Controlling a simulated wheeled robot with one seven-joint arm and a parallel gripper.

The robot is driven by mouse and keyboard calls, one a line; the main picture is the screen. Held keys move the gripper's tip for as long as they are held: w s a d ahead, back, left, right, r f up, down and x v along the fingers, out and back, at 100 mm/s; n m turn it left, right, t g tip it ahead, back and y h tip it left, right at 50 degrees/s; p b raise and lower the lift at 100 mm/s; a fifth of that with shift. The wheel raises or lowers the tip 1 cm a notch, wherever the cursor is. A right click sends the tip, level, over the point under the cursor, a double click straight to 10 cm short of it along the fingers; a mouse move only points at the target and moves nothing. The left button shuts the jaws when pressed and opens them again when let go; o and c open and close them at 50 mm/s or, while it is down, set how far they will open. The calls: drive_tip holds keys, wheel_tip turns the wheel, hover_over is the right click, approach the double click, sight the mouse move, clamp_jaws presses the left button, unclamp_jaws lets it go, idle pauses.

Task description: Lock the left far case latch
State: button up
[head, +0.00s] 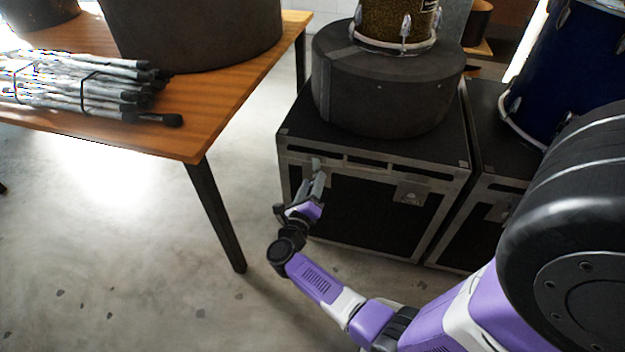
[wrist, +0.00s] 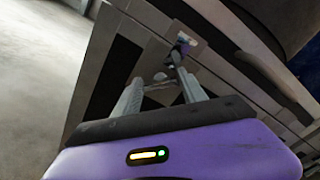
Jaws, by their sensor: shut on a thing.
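The far case (head: 375,205) is black with metal edging and stands on the floor. Its left latch (head: 316,164) is on the upper front face, partly hidden by my gripper (head: 313,186). In the wrist view the grey latch plate (wrist: 190,42) shows just beyond my gripper (wrist: 161,80). My gripper is shut on the latch's small protruding part, which the fingers partly hide. I cannot tell exactly how the latch lever is turned.
The case's other latch (head: 411,192) is to the right. A round black drum case (head: 385,85) sits on the lid. A wooden table (head: 215,110) with bundled sticks (head: 85,88) stands left. A second case (head: 490,212) is close on the right. The floor in front is clear.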

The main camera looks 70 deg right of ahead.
drive_tip(key=n+p, duration=0.1)
drive_tip(key=n, duration=0.2)
drive_tip(key=shift+w+n+p, duration=0.1)
drive_tip(key=shift+n+p, duration=0.3)
drive_tip(key=n+p, duration=0.2)
drive_tip(key=n, duration=0.2)
drive_tip(key=shift+f+n, duration=0.15)
drive_tip(key=shift+n, duration=0.25)
drive_tip(key=o, duration=1.4)
drive_tip(key=shift+c, duration=0.2)
drive_tip(key=a+p, duration=0.1)
drive_tip(key=a, duration=0.7)
drive_tip(key=shift+s+p, duration=0.3)
drive_tip(key=shift+s, duration=0.05)
